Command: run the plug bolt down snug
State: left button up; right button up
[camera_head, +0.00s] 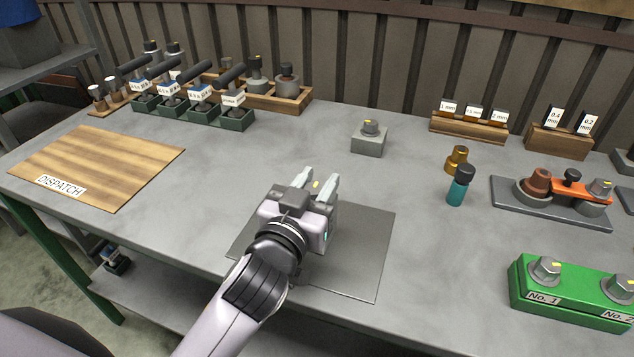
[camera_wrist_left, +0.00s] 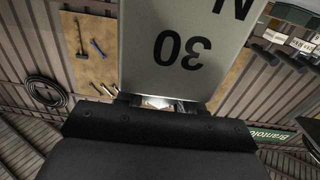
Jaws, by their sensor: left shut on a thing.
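My left gripper (camera_head: 318,183) is over the grey mat (camera_head: 358,275) near the table's front. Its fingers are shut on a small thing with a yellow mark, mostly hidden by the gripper. In the left wrist view a grey panel (camera_wrist_left: 175,60) with upside-down "30 N" lettering rises beyond the fingertips (camera_wrist_left: 155,102); I cannot tell whether it is part of the held thing. A hex bolt with a yellow mark (camera_head: 370,127) stands on a small grey block (camera_head: 368,145). I cannot tell which bolt is the plug bolt. My right gripper is not in view.
Black-handled tools stand in green holders (camera_head: 237,119) at back left. A wooden dispatch board (camera_head: 95,160) lies at left. A brass part (camera_head: 457,158), a teal bottle (camera_head: 459,190), a fixture with an orange bar (camera_head: 570,188) and a green bolt block (camera_head: 560,305) are at right.

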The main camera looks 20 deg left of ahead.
pick_arm(q)
jog(key=shift+r+m+h+p, duration=0.15)
jog(key=shift+m+h+p, duration=0.45)
jog(key=shift+p, duration=0.4)
jog(key=shift+m+h+p, duration=0.3)
jog(key=shift+h+p, duration=0.35)
jog(key=shift+h, duration=0.15)
jog(key=shift+d+g+h, duration=0.1)
jog(key=shift+g+h, duration=0.2)
jog(key=shift+f, duration=0.2)
jog(key=o, duration=1)
jog(key=shift+c, duration=0.2)
jog(key=v, duration=0.7)
jog(key=shift+b, duration=0.35)
